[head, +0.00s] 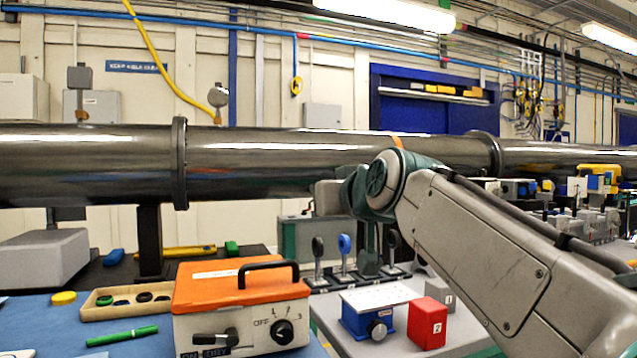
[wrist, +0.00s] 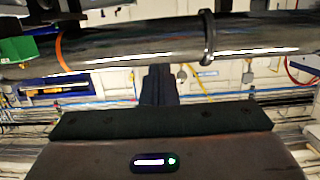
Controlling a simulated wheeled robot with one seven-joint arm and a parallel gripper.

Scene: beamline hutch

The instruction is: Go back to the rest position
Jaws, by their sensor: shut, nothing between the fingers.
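My gripper (wrist: 157,72) shows in the wrist view as two dark fingers together, with nothing between them. It points toward the long dark metal pipe (wrist: 130,48), which runs across the top of that view. I cannot tell the gap between them. In the head view my grey arm reaches in from the lower right to a green-grey joint in front of the pipe (head: 90,165). I cannot make out my fingers clearly there.
Below the arm stand an orange-topped box (head: 240,290), several lens holders including a blue-ringed one (head: 345,244), a blue stage (head: 366,322) and a red block (head: 427,323). A wooden tray (head: 98,312) and green pen (head: 122,336) lie on the blue mat at left.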

